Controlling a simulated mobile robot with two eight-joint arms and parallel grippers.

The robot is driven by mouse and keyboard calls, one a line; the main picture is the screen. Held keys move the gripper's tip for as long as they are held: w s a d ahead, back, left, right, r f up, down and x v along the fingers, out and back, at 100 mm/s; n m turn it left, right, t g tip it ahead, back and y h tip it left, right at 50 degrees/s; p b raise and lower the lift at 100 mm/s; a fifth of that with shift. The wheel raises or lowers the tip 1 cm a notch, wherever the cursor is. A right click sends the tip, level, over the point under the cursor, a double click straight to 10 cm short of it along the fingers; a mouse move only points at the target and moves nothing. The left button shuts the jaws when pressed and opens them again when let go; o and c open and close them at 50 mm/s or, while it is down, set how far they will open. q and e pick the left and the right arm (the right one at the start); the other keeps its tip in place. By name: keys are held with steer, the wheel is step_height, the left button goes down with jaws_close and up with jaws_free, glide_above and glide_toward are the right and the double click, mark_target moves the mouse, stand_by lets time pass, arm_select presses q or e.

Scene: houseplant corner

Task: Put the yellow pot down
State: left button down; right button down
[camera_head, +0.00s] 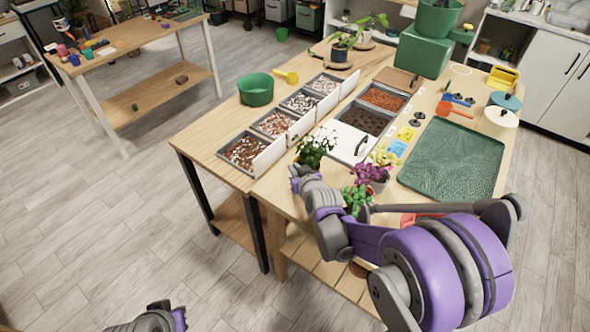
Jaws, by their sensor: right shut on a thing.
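My right gripper (302,174) is at the front left edge of the planting table, right by a leafy plant with white flowers (315,148). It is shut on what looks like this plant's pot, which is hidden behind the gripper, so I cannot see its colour. I cannot tell whether the pot touches the table. No other pot that is clearly yellow shows. Part of my left arm's end (153,319) shows at the bottom edge; its fingers cannot be made out.
Plants with yellow (383,155) and purple flowers (371,172) stand close to the right. A white-lidded box (345,141) and grey trays (243,152) lie behind. A green mat (453,158) lies at right, mostly bare. A green pot (256,90) stands at far left.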

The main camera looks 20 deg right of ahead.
steer(key=c, duration=1)
jaws_free()
